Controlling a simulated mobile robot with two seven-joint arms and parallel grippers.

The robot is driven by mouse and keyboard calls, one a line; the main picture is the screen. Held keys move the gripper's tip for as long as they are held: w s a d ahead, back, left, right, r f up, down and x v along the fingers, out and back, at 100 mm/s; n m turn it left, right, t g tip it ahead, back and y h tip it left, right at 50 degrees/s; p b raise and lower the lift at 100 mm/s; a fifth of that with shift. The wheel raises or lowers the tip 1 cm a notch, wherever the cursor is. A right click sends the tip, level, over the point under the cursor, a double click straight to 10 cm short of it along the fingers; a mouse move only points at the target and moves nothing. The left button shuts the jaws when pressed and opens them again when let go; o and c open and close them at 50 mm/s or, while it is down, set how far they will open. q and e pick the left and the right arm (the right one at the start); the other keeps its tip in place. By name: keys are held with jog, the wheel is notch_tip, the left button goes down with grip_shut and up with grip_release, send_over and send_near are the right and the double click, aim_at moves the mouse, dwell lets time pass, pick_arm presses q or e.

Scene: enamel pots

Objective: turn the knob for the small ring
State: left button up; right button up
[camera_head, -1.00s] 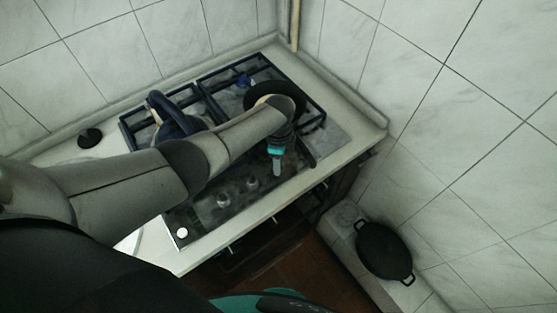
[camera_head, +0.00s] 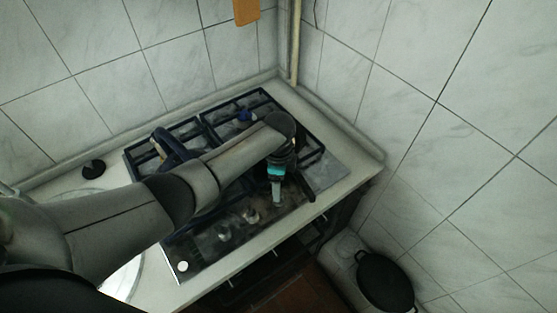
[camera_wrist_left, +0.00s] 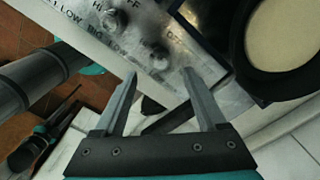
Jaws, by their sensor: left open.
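The stove's control panel (camera_head: 205,250) runs along the front edge of the hob, with grey knobs (camera_head: 250,214) (camera_head: 225,232) on it. In the left wrist view one knob (camera_wrist_left: 158,55) sits just beyond and between my fingertips, apart from them. A second knob (camera_wrist_left: 115,15) is farther up and left, near printed "HI" and "OFF" marks. My left gripper (camera_wrist_left: 160,76) is open and empty, pointing at the panel. In the head view the left gripper (camera_head: 277,198) hangs over the panel's right part. I cannot tell which ring each knob serves. My right gripper is out of view.
A dark pan with a pale inside (camera_wrist_left: 285,40) is close right of the fingers. A dark blue pot (camera_head: 172,146) stands on the hob, partly behind my arm. A black pan (camera_head: 385,281) lies low at right. Tiled walls close the back and right.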

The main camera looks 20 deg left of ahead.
pick_arm(q)
notch_tip(320, 180, up, 9)
jog(key=shift+p, duration=0.45)
jog(key=shift+f, duration=0.1)
